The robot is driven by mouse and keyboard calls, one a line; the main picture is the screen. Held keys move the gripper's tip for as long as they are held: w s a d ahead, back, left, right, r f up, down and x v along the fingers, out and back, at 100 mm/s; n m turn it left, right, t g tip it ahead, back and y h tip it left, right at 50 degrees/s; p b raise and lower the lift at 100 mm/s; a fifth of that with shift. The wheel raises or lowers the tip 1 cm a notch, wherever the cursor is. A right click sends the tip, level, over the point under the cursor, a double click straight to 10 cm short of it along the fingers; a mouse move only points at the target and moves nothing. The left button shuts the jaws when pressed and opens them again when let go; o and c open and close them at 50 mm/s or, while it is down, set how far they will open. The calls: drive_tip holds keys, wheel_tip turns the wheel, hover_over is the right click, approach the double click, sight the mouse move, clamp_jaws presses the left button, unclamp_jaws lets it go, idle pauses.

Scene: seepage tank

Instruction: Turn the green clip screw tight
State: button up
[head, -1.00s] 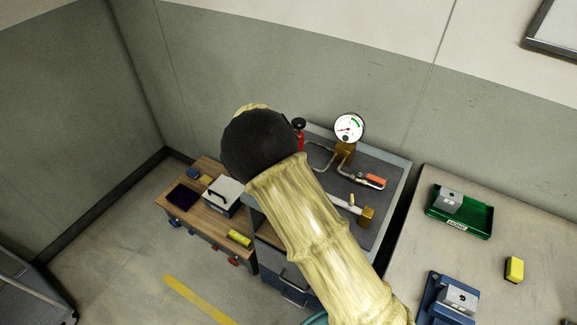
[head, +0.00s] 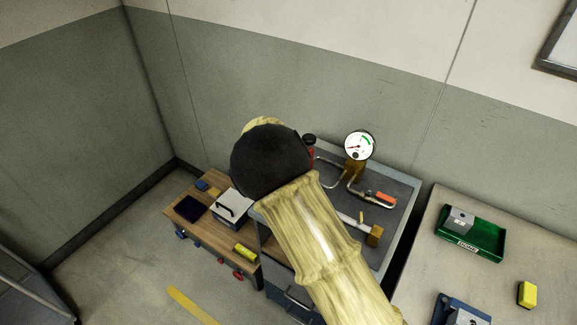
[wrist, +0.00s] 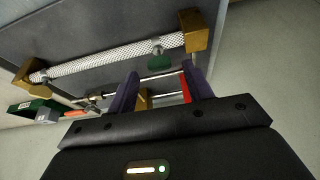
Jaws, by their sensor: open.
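A white braided hose (wrist: 105,58) runs between two brass blocks (wrist: 193,32) in the wrist view. A small metal clip sits on it, and the green clip screw (wrist: 160,62) hangs at that clip. My gripper (wrist: 161,78) is open, its two dark purple fingers apart. In the picture the green screw lies just beyond the gap between the fingertips; I cannot tell the distance, but no contact is visible. In the head view my arm covers the gripper and the green screw; only the right part of the hose (head: 347,219) and one brass block (head: 375,236) show.
A round gauge (head: 359,145) stands behind the hose on the tank bench. A red-handled valve (head: 383,198) and bent pipes are beside it. A wooden table (head: 212,233) stands left. The right table has a green tray (head: 448,246) and a yellow block (head: 527,294).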

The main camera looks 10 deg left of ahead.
drive_tip(key=b+v, duration=0.1)
drive_tip(key=v, duration=1.4)
drive_tip(key=shift+r+b, duration=0.35)
drive_tip(key=shift+s, duration=0.1)
drive_tip(key=s+d+f+n+g+y, duration=0.1)
drive_tip(key=s+d+f+g, duration=0.15)
drive_tip(key=d, duration=1.45)
drive_tip(key=s+d+f+n, duration=0.3)
drive_tip(key=s+d, duration=1)
drive_tip(key=s, duration=0.1)
drive_tip(key=shift+d+t+y, duration=0.2)
drive_tip(key=shift+t+y, duration=0.1)
drive_tip(key=shift+t, duration=0.05)
